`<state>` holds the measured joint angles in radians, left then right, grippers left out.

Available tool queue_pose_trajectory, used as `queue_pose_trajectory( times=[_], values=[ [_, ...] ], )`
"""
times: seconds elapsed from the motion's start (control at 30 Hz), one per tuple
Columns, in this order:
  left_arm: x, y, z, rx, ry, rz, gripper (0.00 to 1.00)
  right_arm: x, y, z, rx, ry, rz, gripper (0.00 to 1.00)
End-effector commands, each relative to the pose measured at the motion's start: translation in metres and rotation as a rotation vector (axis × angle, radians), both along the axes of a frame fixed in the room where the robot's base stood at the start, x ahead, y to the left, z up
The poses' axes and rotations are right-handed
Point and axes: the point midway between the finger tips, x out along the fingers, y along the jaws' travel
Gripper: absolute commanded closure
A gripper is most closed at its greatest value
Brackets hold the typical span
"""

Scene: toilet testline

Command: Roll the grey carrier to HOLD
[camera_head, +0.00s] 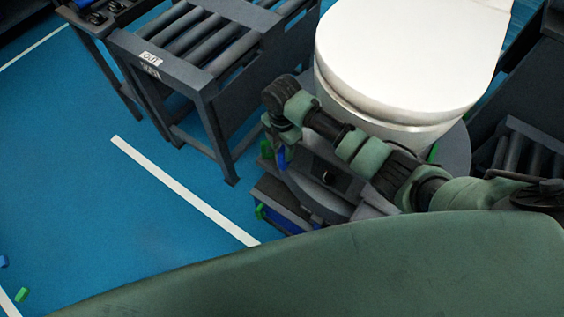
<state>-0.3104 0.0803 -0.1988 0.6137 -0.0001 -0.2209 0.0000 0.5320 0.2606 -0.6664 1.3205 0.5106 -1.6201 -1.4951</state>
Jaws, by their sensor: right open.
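My right arm reaches in from the right, in front of the white toilet. Its gripper (274,154) is open, with a green and a blue fingertip pointing down beside the dark stand below the toilet. I cannot tell whether it touches anything. The white toilet (405,50) sits on a round grey plate (458,150), which looks like the top of the grey carrier; my arm hides much of what is below. No HOLD sign is readable. My left gripper is not in view.
A dark roller table (185,75) with an OUT label (151,58) stands left of the toilet. More rollers (530,155) show at right. Blue floor with a white line (180,188) is open at left. Small blue and green pieces (22,295) show at lower left.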

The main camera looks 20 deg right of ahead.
Motion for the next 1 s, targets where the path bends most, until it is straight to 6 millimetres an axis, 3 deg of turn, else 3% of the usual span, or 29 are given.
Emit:
queue_pose_trajectory(
  times=[0.17,0.53,0.93,1.0],
  values=[
    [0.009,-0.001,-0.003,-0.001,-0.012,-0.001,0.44,-0.001,0.000,-0.015,0.000,0.003,-0.002,0.59],
    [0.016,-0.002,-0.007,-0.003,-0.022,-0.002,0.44,-0.001,0.001,-0.070,0.000,0.002,0.000,0.59],
    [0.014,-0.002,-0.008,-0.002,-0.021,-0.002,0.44,0.000,0.000,-0.080,0.000,0.000,0.000,0.59],
    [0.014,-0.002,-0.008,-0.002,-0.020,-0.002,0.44,0.000,0.000,-0.080,0.000,0.000,0.000,0.75]
  ],
)
